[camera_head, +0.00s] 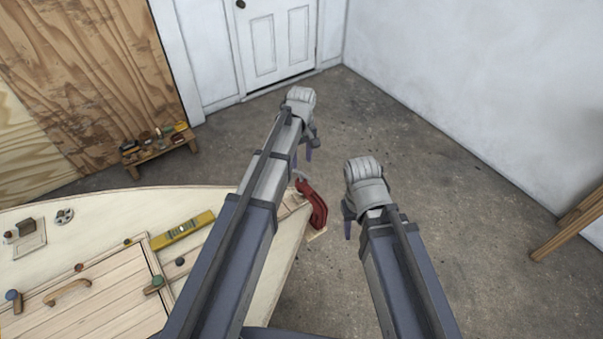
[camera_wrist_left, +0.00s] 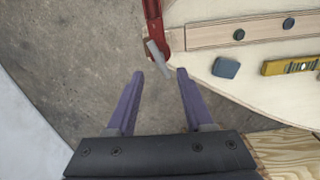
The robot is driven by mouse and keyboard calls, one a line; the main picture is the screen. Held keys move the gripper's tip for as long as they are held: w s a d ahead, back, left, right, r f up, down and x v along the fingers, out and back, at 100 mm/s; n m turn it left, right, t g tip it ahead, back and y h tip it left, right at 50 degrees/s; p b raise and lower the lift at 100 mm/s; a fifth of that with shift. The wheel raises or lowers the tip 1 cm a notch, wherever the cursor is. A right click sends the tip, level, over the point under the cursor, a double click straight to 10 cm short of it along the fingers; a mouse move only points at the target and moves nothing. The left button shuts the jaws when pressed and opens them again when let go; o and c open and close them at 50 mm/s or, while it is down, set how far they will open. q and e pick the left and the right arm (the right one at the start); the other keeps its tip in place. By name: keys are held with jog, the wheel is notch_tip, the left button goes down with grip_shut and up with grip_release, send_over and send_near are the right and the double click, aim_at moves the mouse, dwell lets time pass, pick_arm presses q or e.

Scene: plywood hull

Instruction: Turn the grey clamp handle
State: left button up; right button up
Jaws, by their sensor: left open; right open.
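A red clamp (camera_head: 316,205) grips the corner edge of the pale plywood hull top in the head view. In the left wrist view the red clamp (camera_wrist_left: 153,22) enters from the top, and its grey handle (camera_wrist_left: 158,60) is a short slanted bar at its lower end. My left gripper (camera_head: 302,161) is open and empty near the clamp. In the left wrist view its two purple fingers (camera_wrist_left: 160,73) point at the handle, which lies just beyond and between the tips. My right gripper (camera_head: 347,224) hangs over the floor right of the clamp; its fingers are partly hidden.
The plywood top (camera_head: 215,195) carries a yellow level (camera_head: 182,230), a wooden hatch (camera_head: 85,298) and small fittings. A low bench (camera_head: 158,148) with tools stands behind it. A wooden trestle leg (camera_head: 570,225) is at the far right. The concrete floor (camera_head: 450,200) between is clear.

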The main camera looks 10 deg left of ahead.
aim_at(302, 173)
pick_arm(q)
notch_tip(302, 173, down, 6)
jog(key=b, duration=0.5)
jog(key=shift+c, duration=0.3)
grip_shut()
